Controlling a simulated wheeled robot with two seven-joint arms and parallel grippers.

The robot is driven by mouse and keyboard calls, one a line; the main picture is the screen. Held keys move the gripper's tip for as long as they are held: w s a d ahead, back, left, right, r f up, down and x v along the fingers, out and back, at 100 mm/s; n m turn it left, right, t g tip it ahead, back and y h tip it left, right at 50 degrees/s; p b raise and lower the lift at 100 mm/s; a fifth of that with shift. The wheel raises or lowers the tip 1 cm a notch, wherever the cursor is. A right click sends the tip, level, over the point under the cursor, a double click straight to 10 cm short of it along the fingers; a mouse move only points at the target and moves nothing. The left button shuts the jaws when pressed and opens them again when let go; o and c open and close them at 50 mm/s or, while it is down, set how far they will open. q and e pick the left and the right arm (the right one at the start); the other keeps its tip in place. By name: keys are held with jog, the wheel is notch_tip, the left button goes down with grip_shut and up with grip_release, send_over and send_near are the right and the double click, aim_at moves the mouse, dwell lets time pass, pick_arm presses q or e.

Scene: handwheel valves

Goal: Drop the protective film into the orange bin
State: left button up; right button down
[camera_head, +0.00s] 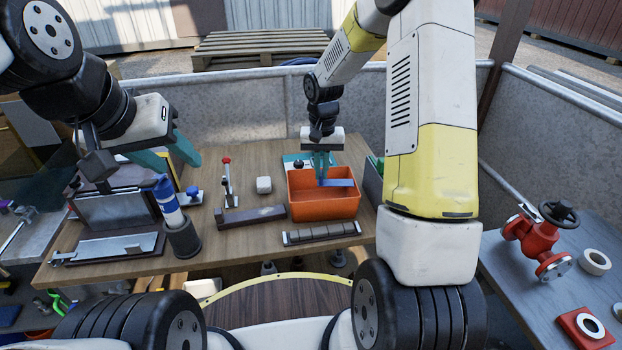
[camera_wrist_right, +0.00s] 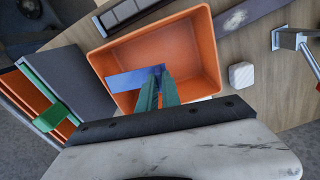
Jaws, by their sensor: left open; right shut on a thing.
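The orange bin (camera_head: 322,210) stands on the wooden table, right of its middle; it also shows in the right wrist view (camera_wrist_right: 200,50). My right gripper (camera_head: 321,178) points down over the bin's opening and is shut on the blue protective film (camera_head: 340,183). In the right wrist view the film (camera_wrist_right: 130,79) is a flat blue strip sticking out to the left of the fingertips (camera_wrist_right: 157,76), within the bin's outline. Its exact height over the bin floor is hard to tell. My left gripper (camera_head: 172,155) is open and empty at the table's left side.
A white cube (camera_head: 264,185) and a dark bar (camera_head: 250,216) lie left of the bin. A segmented strip (camera_head: 321,233) lies in front of it. A dark cup (camera_head: 183,238) holds a blue bottle (camera_head: 167,200). A red valve (camera_head: 540,238) stands on the right table.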

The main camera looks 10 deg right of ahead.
jog(key=c, duration=1.5)
grip_release()
jog(key=shift+r, duration=0.15)
notch_tip(320, 180, up, 7)
jog(key=shift+r, duration=0.2)
jog(key=shift+s+r, duration=0.1)
jog(key=shift+r, duration=0.2)
jog(key=s+r+n+t, duration=0.1)
jog(key=s+r+t, duration=0.2)
jog(key=s+r, duration=0.75)
jog(key=s+r+t, duration=0.1)
jog(key=s, duration=0.3)
jog(key=s+r+n+t+y, duration=0.1)
jog(key=s+r, duration=0.1)
jog(key=s, duration=0.3)
jog(key=s+r+t+y, duration=0.1)
jog(key=s+r, duration=0.1)
jog(key=s, duration=0.3)
jog(key=shift+a+n, duration=0.1)
jog(key=shift+n, duration=0.2)
